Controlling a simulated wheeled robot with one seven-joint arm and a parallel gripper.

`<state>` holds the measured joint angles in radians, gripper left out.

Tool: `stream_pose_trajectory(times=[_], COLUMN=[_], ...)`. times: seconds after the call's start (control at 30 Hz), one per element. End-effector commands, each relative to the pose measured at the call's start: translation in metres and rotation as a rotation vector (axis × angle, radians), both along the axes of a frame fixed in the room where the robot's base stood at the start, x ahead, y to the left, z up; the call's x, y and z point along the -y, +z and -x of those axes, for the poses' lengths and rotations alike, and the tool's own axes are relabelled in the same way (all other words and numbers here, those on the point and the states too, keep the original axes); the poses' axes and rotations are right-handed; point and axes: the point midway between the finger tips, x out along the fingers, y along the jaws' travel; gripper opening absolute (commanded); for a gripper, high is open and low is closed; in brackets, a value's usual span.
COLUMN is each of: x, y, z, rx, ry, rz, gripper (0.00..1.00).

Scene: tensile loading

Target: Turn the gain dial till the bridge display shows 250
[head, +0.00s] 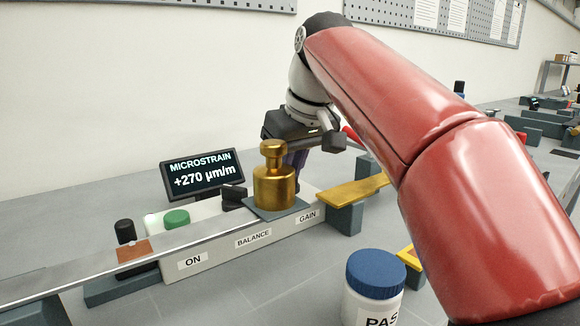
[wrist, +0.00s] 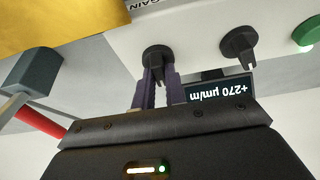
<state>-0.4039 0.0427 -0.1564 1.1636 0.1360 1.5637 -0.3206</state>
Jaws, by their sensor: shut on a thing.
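The bridge display (head: 203,174) reads "+270 µm/m" under the word MICROSTRAIN. It also shows upside down in the wrist view (wrist: 220,90). The gain dial (wrist: 158,56) is a black knob near the GAIN label (head: 307,216). In the head view the dial is hidden behind the brass weight and my gripper (head: 294,163). In the wrist view my gripper (wrist: 157,78) is shut on the gain dial, its purple fingers on either side of the knob's grip.
The black balance dial (head: 235,195) and green button (head: 176,218) sit on the same box. A brass weight (head: 273,185) stands in front of my gripper. A blue-lidded jar (head: 374,275) stands at the front. A metal beam (head: 85,268) runs along the left.

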Motion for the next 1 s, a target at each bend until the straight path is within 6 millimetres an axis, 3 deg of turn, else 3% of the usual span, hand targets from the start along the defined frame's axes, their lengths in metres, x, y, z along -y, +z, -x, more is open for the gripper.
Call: stream_pose_trajectory(times=[0.17,0.53,0.9,0.93,1.0], x=[0.0004,0.0016,0.0012,0.0012,0.0012], y=[0.002,-0.0001,0.0001,0.0002,0.0002], z=[-0.0001,-0.0019,-0.0017,-0.0016,-0.0016], rx=[-0.003,-0.002,0.0,0.0,0.0], ry=[0.022,0.319,0.351,0.351,0.35], rz=[0.0,0.0,-0.001,-0.001,-0.001], gripper=[0.0,0.0,0.0,0.17,0.26])
